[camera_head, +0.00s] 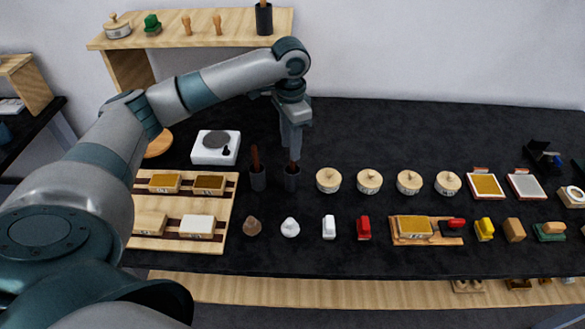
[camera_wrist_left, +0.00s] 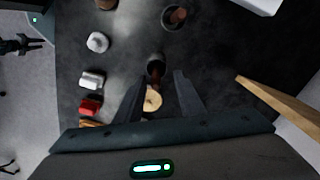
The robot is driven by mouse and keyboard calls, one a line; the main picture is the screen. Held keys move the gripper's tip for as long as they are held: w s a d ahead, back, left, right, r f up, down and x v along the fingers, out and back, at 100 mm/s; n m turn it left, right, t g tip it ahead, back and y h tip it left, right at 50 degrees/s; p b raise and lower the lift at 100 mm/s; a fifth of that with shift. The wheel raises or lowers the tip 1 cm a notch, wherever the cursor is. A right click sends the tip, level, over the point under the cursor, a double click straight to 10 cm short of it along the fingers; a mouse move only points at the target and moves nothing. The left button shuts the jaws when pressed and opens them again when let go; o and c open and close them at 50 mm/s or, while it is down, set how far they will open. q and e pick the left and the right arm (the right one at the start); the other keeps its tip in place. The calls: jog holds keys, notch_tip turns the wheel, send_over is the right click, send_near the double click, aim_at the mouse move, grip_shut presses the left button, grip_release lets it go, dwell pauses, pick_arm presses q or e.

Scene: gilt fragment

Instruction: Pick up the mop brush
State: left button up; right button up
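Two brown-handled brushes stand upright in dark cups, side by side. I cannot tell which is the mop brush. The left brush (camera_head: 255,158) stands clear of my arm. The right brush (camera_head: 293,168) is directly below my left gripper (camera_head: 291,150), which points down over its handle. In the left wrist view, my left gripper (camera_wrist_left: 160,92) has its fingers apart, with nothing held between them. A cup with a brush (camera_wrist_left: 156,70) shows just beyond the fingertips, and the other cup with its brush (camera_wrist_left: 175,16) lies farther off. Bristles are hidden in the cups. My right gripper is not in view.
Several round wooden-lidded jars (camera_head: 328,180) stand right of the cups. A white hot plate (camera_head: 216,147) and a wooden board (camera_head: 222,222) with blocks lie to the left. Small items line the front.

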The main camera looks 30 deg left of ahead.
aim_at(293, 167)
pick_arm(q)
jog(key=shift+d+f+p, duration=0.15)
jog(key=shift+f+p, duration=0.25)
jog(key=shift+p, duration=0.05)
jog(key=f, duration=0.1)
jog(key=f+p, duration=0.1)
jog(key=f, duration=0.1)
jog(key=shift+s+d, duration=0.1)
jog(key=shift+d, duration=0.1)
jog(key=shift+f+p, duration=0.3)
jog(key=shift+f, duration=0.4)
grip_shut()
